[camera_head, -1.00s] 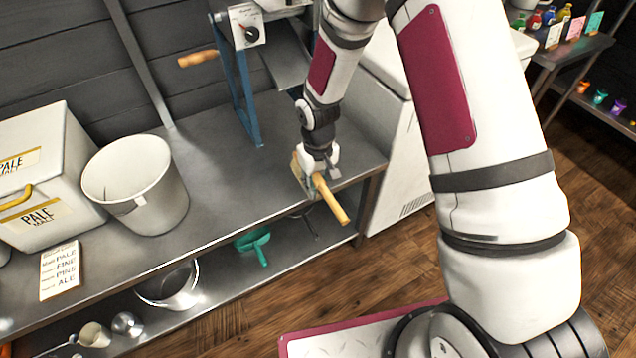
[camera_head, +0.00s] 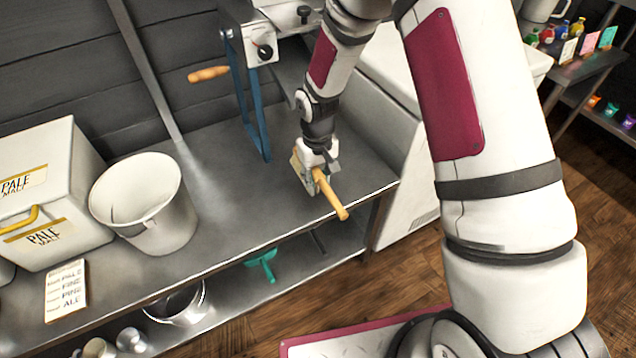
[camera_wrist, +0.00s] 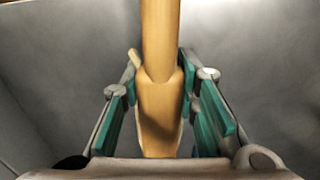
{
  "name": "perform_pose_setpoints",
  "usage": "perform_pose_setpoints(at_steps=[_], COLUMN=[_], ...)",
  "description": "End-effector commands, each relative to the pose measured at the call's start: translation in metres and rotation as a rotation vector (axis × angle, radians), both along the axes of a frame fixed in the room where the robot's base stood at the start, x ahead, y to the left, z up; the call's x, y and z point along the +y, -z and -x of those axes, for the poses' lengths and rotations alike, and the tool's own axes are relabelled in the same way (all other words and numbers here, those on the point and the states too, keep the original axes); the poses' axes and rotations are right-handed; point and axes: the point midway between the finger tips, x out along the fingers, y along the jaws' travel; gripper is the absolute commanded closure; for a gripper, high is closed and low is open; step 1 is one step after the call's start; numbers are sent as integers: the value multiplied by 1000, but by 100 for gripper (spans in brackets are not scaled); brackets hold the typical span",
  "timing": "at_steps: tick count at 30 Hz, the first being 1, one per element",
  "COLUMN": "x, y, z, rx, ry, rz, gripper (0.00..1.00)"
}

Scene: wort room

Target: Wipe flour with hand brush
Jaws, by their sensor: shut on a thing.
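The hand brush (camera_head: 330,194) has a pale wooden handle and a wooden head. My gripper (camera_head: 317,172) is shut on it near the right end of the steel bench. The handle slants down to the right, toward the bench's front edge. In the wrist view the brush's handle (camera_wrist: 160,45) runs up the middle, and its wider part lies between the teal-padded fingers of my gripper (camera_wrist: 165,115). The bristles are hidden, so I cannot tell whether they touch the bench. I cannot make out any flour on the bench top.
A blue-legged mill (camera_head: 250,90) with a wooden crank stands behind my gripper. A white bucket (camera_head: 145,205), a pale malt box (camera_head: 45,190) and a recipe card (camera_head: 66,290) are at the left. A teal scoop (camera_head: 262,265) lies on the lower shelf. A white chest (camera_head: 405,190) stands at the right.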

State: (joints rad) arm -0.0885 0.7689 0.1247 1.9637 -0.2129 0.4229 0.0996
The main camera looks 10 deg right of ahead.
Motion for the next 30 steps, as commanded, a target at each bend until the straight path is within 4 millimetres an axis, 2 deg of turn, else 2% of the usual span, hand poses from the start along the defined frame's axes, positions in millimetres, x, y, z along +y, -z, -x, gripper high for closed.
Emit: perform_pose_setpoints(at_steps=[1,15,30], x=[0,2,2], y=[-8,-48,-51], z=[0,1,2], rx=[-2,-3,-2], ry=[0,0,0], rz=[-1,-1,-1], gripper=[100,100,100])
